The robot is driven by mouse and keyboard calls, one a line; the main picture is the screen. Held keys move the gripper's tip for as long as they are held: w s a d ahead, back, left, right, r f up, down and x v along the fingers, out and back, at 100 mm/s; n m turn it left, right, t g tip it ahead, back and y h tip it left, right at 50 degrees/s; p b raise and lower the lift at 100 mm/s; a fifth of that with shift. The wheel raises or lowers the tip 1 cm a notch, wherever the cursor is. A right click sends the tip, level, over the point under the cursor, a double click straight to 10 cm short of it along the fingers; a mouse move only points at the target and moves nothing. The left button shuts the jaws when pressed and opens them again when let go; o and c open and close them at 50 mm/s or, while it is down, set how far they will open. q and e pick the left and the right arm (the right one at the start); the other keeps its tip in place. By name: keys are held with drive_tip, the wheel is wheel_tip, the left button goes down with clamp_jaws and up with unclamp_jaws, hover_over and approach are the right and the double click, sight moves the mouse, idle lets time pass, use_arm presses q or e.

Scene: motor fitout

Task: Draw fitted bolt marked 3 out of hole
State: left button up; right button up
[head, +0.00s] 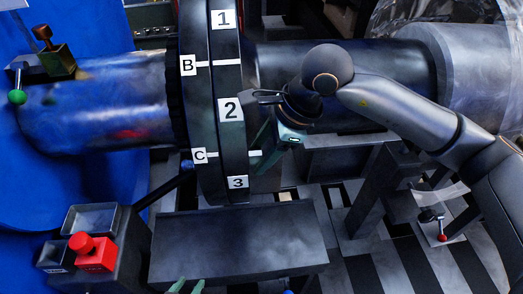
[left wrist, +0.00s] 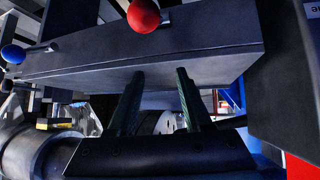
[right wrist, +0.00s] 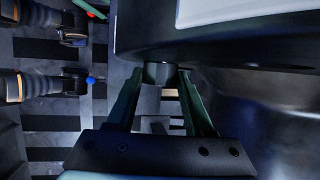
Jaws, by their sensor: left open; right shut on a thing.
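The flange ring (head: 228,135) stands between two pipes, with white labels 1, B, 2, C and 3 down its face. The label 3 (head: 237,182) is near its lower end. My right gripper (head: 262,160) is at the ring's right side, close to labels C and 3. In the right wrist view it is shut on a short dark bolt (right wrist: 157,73) at the ring's face. The bolt's number does not show there, and its shank is hidden. My left gripper (head: 185,287) is open and empty at the bottom edge, before the grey bench; its fingers also show in the left wrist view (left wrist: 158,85).
A grey bench block (head: 240,250) lies below the ring. To its left stand an empty tray (head: 92,219) and a red box with a round red knob (head: 92,252). A blue sheet (head: 60,180) covers the far left.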

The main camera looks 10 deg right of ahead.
clamp_jaws()
idle(0.3)
use_arm(q)
drive_tip(key=shift+r, duration=0.1)
use_arm(e)
drive_tip(key=shift+r, duration=0.1)
use_arm(q)
drive_tip(key=shift+f+b, duration=0.7)
drive_tip(key=shift+f, duration=0.05)
drive_tip(key=shift+s+f+b, duration=0.1)
drive_tip(key=shift+f+b, duration=0.2)
drive_tip(key=shift+b, duration=0.75)
drive_tip(key=shift+d, duration=0.1)
use_arm(e)
drive_tip(key=d, duration=1.4)
idle(0.7)
drive_tip(key=shift+s, duration=0.1)
